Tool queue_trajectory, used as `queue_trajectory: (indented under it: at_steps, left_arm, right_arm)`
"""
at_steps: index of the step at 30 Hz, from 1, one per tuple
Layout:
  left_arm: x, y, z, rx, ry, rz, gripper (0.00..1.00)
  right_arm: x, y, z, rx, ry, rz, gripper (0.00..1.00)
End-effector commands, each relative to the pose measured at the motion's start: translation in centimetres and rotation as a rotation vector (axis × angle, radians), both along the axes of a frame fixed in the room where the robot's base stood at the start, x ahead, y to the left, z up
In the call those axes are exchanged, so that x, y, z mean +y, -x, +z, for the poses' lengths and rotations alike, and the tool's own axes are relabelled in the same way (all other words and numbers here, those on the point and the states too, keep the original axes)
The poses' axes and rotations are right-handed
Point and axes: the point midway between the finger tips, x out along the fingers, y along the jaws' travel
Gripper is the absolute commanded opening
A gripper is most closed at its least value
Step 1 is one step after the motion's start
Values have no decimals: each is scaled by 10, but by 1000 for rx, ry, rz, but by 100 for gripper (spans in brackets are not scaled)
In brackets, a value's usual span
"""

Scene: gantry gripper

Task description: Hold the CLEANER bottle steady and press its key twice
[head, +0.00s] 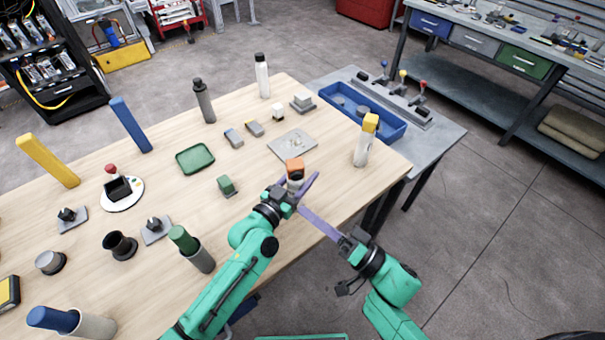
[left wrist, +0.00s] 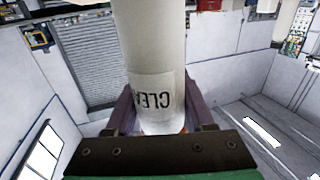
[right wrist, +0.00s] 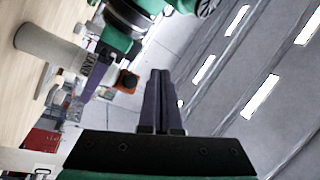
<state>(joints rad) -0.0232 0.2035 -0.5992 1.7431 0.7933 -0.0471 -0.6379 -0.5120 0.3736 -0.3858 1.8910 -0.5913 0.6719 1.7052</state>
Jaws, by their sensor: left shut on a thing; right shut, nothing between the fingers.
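The CLEANER bottle (head: 295,179) is white with an orange top and is near the right part of the wooden table. Its label, partly readable, shows in the left wrist view (left wrist: 152,92), and its white body shows in the right wrist view (right wrist: 48,46). The orange top with a dark patch is also there. My left gripper (head: 298,182) is shut on the bottle, one finger on each side. I cannot tell whether its base touches the table. My right gripper (head: 302,209) is shut and empty, just below the bottle in the head view, apart from its orange top.
A yellow-topped white bottle (head: 363,142) stands near the table's right edge. A grey plate (head: 293,144), a green block (head: 226,186) and a green tray (head: 195,158) lie nearby. A side table with a blue bin (head: 393,127) adjoins at the right. Open floor lies right of my right arm.

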Motion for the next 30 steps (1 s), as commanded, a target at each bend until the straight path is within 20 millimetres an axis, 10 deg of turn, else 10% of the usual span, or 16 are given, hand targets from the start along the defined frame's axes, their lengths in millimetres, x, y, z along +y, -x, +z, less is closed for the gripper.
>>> queue_trajectory:
  at_steps: [12,30]
  left_arm:
    - [0,0,0,-1,-1,0,0]
    - [0,0,0,0,0,0,0]
  right_arm:
    - [9,-62,0,0,0,0,0]
    - [9,-65,0,1,1,-1,0]
